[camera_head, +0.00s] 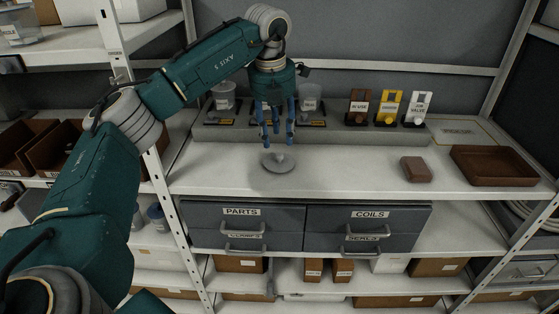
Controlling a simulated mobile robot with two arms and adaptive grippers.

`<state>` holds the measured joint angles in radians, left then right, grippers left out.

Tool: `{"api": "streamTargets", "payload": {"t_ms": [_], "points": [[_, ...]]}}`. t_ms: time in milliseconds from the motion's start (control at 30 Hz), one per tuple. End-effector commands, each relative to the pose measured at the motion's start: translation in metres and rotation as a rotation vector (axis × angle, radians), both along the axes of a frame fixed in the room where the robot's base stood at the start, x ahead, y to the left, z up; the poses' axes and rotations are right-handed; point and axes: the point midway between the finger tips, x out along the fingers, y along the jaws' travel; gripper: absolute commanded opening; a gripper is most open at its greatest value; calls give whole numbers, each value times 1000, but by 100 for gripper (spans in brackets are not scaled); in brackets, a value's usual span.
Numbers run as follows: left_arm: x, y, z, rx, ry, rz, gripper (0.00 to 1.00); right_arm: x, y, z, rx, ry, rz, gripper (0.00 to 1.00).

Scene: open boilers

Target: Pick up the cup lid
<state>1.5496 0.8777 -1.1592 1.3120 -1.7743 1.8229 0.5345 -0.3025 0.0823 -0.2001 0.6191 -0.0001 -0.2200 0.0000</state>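A grey round cup lid (278,166) with a small raised knob in its middle lies on the white shelf top. My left gripper (276,143) points straight down just above the lid, its blue fingers spread apart. The fingertips look slightly above and behind the knob; I cannot tell whether they touch it. Nothing shows between the fingers. Two clear cups (311,100) stand on the grey ledge behind the gripper, one on each side of it. My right gripper is not in view.
A grey ledge (350,134) runs behind, with brown, yellow and white labelled holders (389,107). A brown block (416,169) and a brown tray (495,151) sit to the right. Drawers (240,217) are below the shelf top. The surface around the lid is clear.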

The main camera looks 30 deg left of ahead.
Motion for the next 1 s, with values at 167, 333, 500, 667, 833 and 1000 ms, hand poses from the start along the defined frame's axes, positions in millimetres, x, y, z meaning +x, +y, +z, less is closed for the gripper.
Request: {"api": "streamTargets", "payload": {"t_ms": [167,333,500,667,833,1000], "points": [[1,0,-12,0,1,0,39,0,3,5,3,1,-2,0],[1,-1,-36,0,3,-2,39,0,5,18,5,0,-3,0],[4,-1,-56,-1,0,-2,39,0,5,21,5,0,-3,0],[5,-1,-60,-1,-2,-2,39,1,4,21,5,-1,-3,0],[5,-2,-60,-1,-2,-2,27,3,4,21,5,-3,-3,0],[5,-2,-59,-1,-2,-2,3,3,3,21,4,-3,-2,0]]}}
